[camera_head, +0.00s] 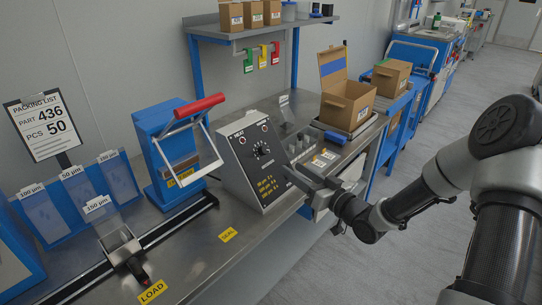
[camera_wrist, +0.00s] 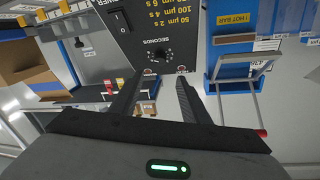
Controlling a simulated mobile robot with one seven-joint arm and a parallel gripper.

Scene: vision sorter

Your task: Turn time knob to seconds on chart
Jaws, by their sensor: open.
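The control box (camera_head: 252,165) has a sloped dark face with a "HEAT" label, a round dial knob (camera_head: 262,151) and a yellow printed chart (camera_head: 268,187) below it. In the wrist view the box shows upside down, with the chart (camera_wrist: 165,15) reading 50 µm 2 s and 100 µm 4 s, further lines partly cut off. The knob (camera_wrist: 160,57) marked "SECONDS" shows there just beyond my fingertips; its pointer setting is too small to read. My gripper (camera_head: 300,185) is open and empty, in front of the box's lower right side, apart from the knob.
A hot bar sealer (camera_head: 175,150) with a red handle stands left of the box. A packing list (camera_head: 45,125) reads part 436, pcs 50. Labelled film pouches (camera_head: 80,200) stand at left.

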